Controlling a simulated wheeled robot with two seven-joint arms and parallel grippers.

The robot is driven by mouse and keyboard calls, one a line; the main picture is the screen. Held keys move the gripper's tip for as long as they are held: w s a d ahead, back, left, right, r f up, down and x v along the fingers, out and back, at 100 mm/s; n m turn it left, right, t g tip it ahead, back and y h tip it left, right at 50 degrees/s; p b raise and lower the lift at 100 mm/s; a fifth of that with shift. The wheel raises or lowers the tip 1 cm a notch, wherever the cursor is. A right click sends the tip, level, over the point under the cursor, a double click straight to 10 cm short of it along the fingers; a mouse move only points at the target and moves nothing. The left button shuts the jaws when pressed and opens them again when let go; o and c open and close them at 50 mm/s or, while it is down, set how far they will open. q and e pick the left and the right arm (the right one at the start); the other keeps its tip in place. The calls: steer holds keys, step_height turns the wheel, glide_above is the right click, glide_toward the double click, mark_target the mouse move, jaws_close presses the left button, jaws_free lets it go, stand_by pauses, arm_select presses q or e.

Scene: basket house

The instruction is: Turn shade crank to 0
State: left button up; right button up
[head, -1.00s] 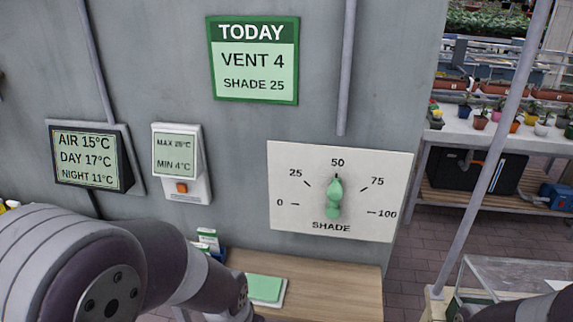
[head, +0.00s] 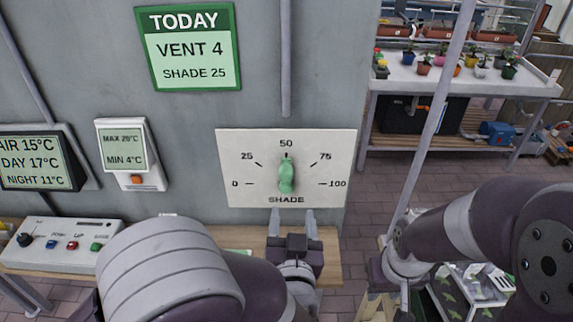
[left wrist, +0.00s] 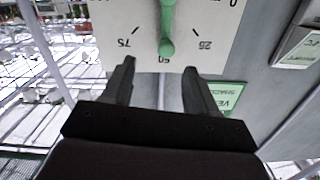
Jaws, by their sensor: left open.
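The shade crank (head: 286,177) is a green handle on a white dial plate (head: 240,196) marked 0, 25, 50, 75 and 100. Its pointed end is up at the 50 mark. My left gripper (head: 292,213) is open just below the plate, with its fingers pointing up toward the crank. In the left wrist view the gripper (left wrist: 158,75) is open, and the crank (left wrist: 167,30) shows between and beyond its fingertips, apart from them. The right arm shows at the right; its jaw state is unclear.
A TODAY sign (head: 190,50) on the wall reads VENT 4, SHADE 25. A control box (head: 60,245) stands on the wooden bench at the left. A grey pole (head: 430,130) rises right of the dial. Potted plants stand on a bench (head: 400,78) behind.

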mark_target(286, 178)
arm_select(q)
steer(key=shift+t+y, duration=0.3)
steer(key=w+p, duration=0.1)
steer(key=w, duration=0.3)
steer(key=w+a+p, duration=0.1)
steer(key=w+p, duration=0.1)
steer(key=w, duration=0.2)
steer(key=w+r+p, duration=0.1)
steer(key=w, duration=0.3)
steer(key=shift+a, duration=0.15)
steer(key=shift+w+f, duration=0.15)
steer(key=shift+w, duration=0.25)
jaws_close()
